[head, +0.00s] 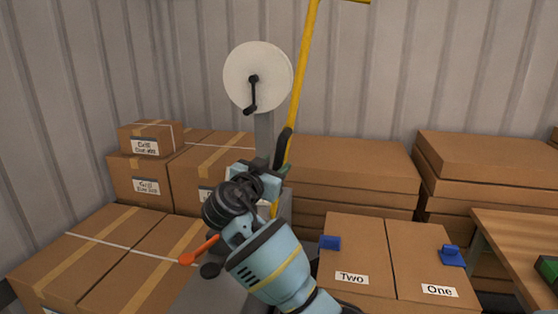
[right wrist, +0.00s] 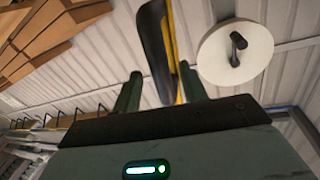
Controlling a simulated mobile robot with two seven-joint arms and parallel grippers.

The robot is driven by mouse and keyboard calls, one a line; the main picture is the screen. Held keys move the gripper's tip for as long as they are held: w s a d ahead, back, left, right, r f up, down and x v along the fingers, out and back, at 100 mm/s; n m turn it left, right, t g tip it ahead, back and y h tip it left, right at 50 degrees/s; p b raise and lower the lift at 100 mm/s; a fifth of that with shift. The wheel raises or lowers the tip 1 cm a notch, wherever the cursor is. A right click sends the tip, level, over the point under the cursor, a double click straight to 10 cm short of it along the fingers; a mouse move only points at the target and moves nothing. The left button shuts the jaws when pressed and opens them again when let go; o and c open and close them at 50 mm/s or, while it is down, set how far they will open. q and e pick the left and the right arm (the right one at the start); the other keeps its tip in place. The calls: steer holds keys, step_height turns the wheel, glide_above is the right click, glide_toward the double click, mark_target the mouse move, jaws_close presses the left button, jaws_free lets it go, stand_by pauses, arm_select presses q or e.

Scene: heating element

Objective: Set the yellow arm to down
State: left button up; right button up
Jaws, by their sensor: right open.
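The yellow arm (head: 304,70) stands raised and nearly upright in the head view, leaning slightly right, with its top out of frame. A black handle (head: 283,146) sits on its lower part. My right gripper (head: 282,174) is at this handle, and its own wrist partly hides the arm's lower end. In the right wrist view the open right gripper (right wrist: 160,84) has one finger on each side of the black handle (right wrist: 155,50) and the yellow arm (right wrist: 173,45) in the picture. I cannot tell whether a finger touches them. My left gripper is not in view.
A white disc with a black crank (head: 257,76) stands left of the yellow arm. Cardboard boxes (head: 140,188) fill the left; boxes marked Two and One (head: 352,255) stand right. A wooden table (head: 520,235) is far right.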

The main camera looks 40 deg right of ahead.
steer(key=shift+x, duration=1.45)
jaws_close()
